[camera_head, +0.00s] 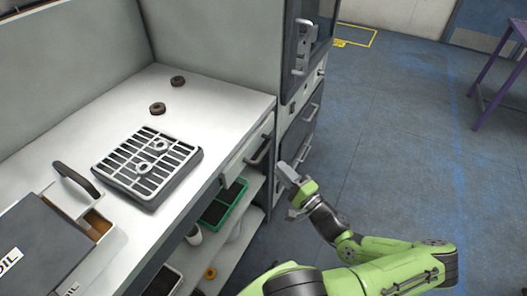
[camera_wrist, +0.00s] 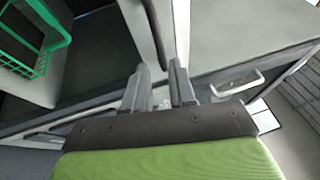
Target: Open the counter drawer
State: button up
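The counter drawer (camera_head: 240,160) is a pale front under the counter's right end, with a dark bar handle (camera_head: 260,150). It looks shut. My gripper (camera_head: 288,191) is in front of the counter, lower and to the right of that handle, apart from it. In the wrist view my gripper's (camera_wrist: 160,82) two grey fingers stand apart with nothing visible between them. A dark curved bar (camera_wrist: 155,30) lies just beyond the fingertips in that view; I cannot tell for sure if it is the drawer's handle.
A tall cabinet (camera_head: 288,130) with handles stands right of the counter. Under the counter, shelves hold a green crate (camera_head: 222,205), also in the wrist view (camera_wrist: 45,50). On the counter (camera_head: 225,95) sit a slatted tray and two brown rings.

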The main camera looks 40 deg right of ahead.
aim_at(264, 150)
jog(key=w, duration=0.3)
jog(key=w+r, duration=0.1)
jog(key=w, duration=0.2)
jog(key=w+b, duration=0.1)
jog(key=w, duration=0.2)
jog(key=shift+w+d+r, duration=0.1)
jog(key=shift+d+r, duration=0.2)
jog(key=shift+r, duration=0.05)
jog(key=shift+c, duration=0.4)
grip_shut()
